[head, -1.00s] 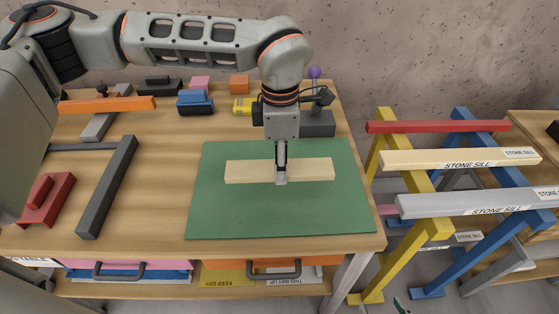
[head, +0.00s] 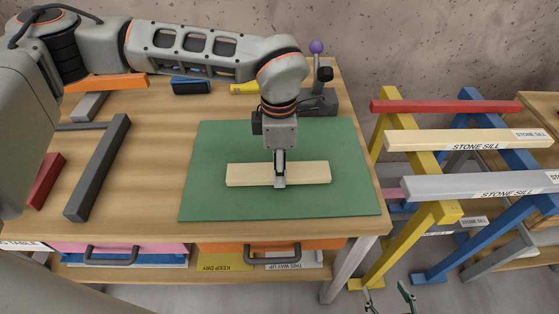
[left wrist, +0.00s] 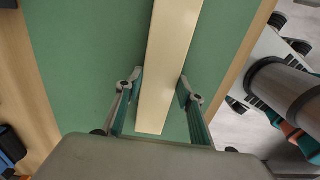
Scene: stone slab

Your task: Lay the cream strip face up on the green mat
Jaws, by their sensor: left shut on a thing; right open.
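The plain cream strip (head: 310,173) lies level over the middle of the green mat (head: 340,200), its long side running left to right. My left gripper (head: 280,183) comes down on it near its middle and is shut on it. In the left wrist view the strip (left wrist: 168,50) runs between the two finger pads (left wrist: 160,90), with the mat (left wrist: 80,60) on both sides. Whether the strip touches the mat is unclear. No marking shows on its upper face. My right gripper (head: 388,298) is open and empty at the bottom edge, only its fingertips showing.
Right of the bench stands a yellow and blue trestle rack (head: 420,190) with red, cream and grey bars, some labelled STONE SILL. A grey box with a purple-knobbed lever (head: 318,100) is behind the mat. A dark grey bar (head: 98,168) lies left of the mat.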

